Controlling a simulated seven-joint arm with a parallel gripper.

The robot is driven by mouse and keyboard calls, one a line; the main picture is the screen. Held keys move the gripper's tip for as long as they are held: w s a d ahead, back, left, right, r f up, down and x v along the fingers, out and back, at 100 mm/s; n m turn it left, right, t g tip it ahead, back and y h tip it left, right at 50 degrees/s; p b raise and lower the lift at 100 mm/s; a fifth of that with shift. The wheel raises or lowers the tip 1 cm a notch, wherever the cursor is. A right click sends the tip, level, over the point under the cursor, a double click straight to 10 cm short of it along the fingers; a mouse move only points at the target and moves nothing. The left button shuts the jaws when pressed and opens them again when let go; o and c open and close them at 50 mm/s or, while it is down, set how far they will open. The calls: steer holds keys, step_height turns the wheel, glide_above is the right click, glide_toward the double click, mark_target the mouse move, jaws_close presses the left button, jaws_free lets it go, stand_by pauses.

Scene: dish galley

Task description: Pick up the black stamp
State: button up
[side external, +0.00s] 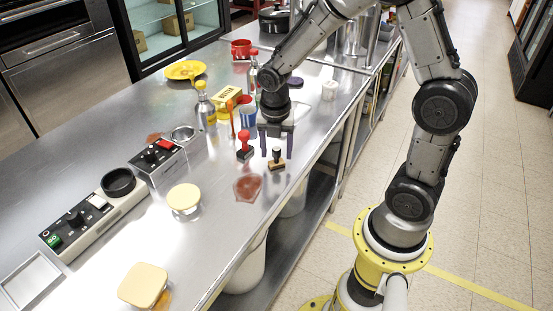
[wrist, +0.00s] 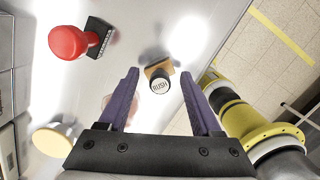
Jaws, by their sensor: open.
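The black stamp (side external: 277,157) has a dark handle and a wooden base and stands upright on the steel counter (side external: 95,125). In the wrist view its round top (wrist: 160,85) reads "RUSH", with the wooden base partly hidden below it. My gripper (side external: 276,151) points down over the counter, its purple fingers apart, close to the stamp. In the wrist view the stamp shows between the lines of the two fingers (wrist: 160,74), near the tips. No contact is visible. The gripper is open and empty.
A red stamp (side external: 244,148) with a black base stands just left of the black one. A reddish patch (side external: 248,187) lies in front. The counter edge is close on the right.

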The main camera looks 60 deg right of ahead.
jaws_close()
stand_by(0.3)
